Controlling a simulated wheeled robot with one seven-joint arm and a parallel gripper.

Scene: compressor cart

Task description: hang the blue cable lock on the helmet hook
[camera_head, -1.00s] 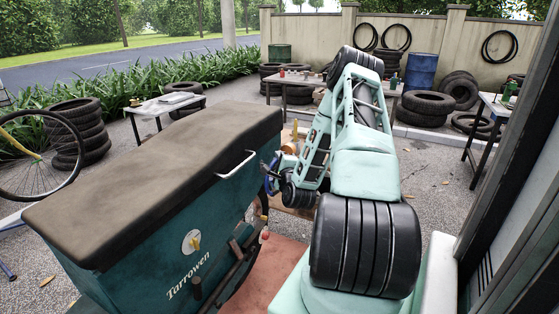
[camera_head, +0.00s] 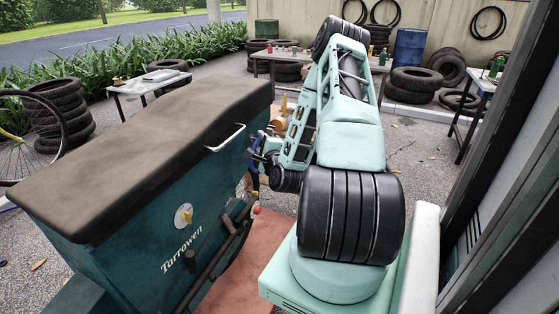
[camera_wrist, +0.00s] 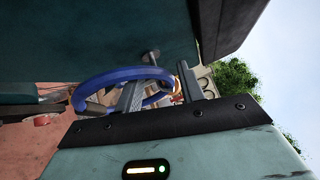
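The blue cable lock (camera_wrist: 112,75) is a ring in the wrist view, close to the dark teal side of the cart. My gripper (camera_wrist: 160,88) has its two grey fingers well apart, with the right part of the ring in the gap between them. A short grey peg with a broad end (camera_wrist: 151,57), which looks like the helmet hook, sticks out at the ring's upper edge. I cannot tell whether the ring is around the peg or just beside it. In the head view my gripper (camera_head: 262,155) is beside the cart, with a bit of the blue lock (camera_head: 254,170) below it.
The teal cart (camera_head: 140,262) with a brown padded top (camera_head: 150,150) and a white handle (camera_head: 226,138) stands left of my arm. A dark pipe (camera_head: 218,245) runs along its side. A wall frame (camera_head: 495,170) is close on the right. Tables and tyres stand behind.

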